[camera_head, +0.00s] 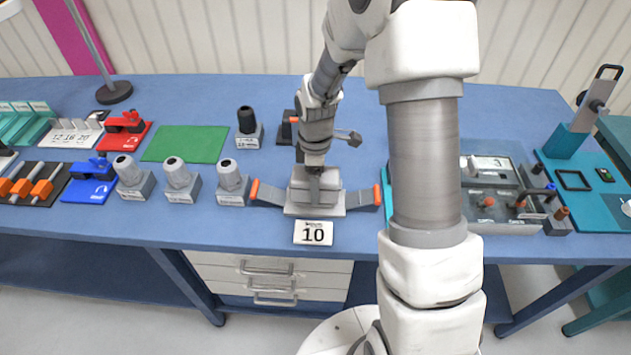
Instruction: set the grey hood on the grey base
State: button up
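The grey base (330,211) lies near the front edge of the blue table, behind a white card marked 10. Two dark side arms with orange ends spread out from it, left and right. A grey block that looks like the grey hood (303,195) is at the middle of the base. I cannot tell whether it rests fully on it or is slightly above. My gripper (314,168) points down at the top of this block, touching or very close to it. Its fingers are too small to tell if they are closed on it.
Several grey cylinders on blocks (178,178) stand left of the base. A green mat (186,144) and a black-topped knob (247,122) lie farther back. Red and blue clamps are at the left. A grey panel with orange knobs (487,214) stands right, partly behind my arm.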

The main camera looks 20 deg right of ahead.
jog(key=shift+f, duration=0.1)
jog(key=shift+f+b, duration=1)
jog(key=shift+f, duration=0.2)
jog(key=o, duration=1.5)
jog(key=shift+r, duration=0.15)
notch_tip(320, 180, up, 16)
jog(key=shift+p, duration=0.4)
jog(key=shift+r, duration=0.6)
